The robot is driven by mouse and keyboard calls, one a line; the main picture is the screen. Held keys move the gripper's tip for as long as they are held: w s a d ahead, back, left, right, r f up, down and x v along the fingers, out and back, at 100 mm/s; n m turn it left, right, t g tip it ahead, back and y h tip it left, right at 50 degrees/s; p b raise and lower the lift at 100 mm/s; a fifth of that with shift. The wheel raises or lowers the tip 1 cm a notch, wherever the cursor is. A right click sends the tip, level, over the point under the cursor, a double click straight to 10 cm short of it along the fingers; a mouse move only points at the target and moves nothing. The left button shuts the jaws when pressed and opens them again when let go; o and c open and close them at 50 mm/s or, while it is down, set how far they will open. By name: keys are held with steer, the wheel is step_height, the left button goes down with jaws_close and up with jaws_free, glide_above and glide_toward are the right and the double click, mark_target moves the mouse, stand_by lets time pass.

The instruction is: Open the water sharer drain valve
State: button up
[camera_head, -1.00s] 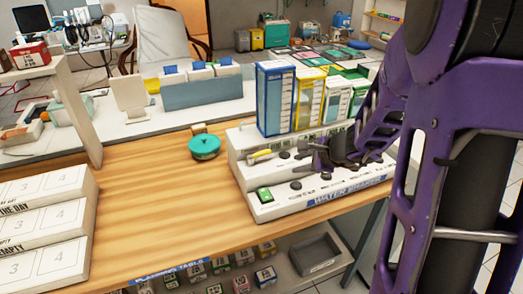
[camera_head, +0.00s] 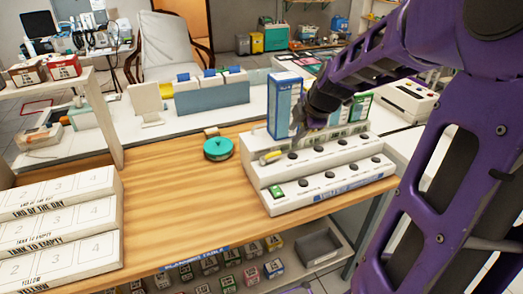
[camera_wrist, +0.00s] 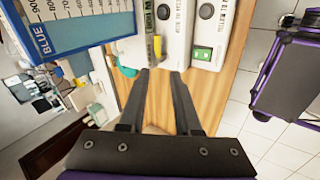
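The white water sharer (camera_head: 325,183) stands at the right end of the wooden table, with two stepped rows of black knobs. A small yellow handle, which may be the drain valve (camera_head: 272,156), sits at its upper left end. This yellow handle also shows in the wrist view (camera_wrist: 157,48), just beyond my fingertips and apart from them. My gripper (camera_wrist: 159,72) is open and empty, its two dark fingers parallel with table showing between them. In the head view my wrist is above the back of the sharer, beside a tall blue-and-white container (camera_head: 285,105), and the fingertips are hard to make out.
The blue container (camera_wrist: 75,22) is close on the left in the wrist view. A green label (camera_wrist: 202,54) is on the sharer's end. A teal round object (camera_head: 217,149) sits left of the sharer. The middle of the table (camera_head: 180,205) is clear.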

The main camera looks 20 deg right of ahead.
steer(key=n, duration=0.2)
steer(key=b, duration=0.3)
glide_toward(277, 153)
steer(key=shift+m, duration=0.3)
steer(key=x, duration=0.7)
steer(key=shift+w+f, duration=0.2)
steer(key=shift+f, duration=0.15)
jaws_close()
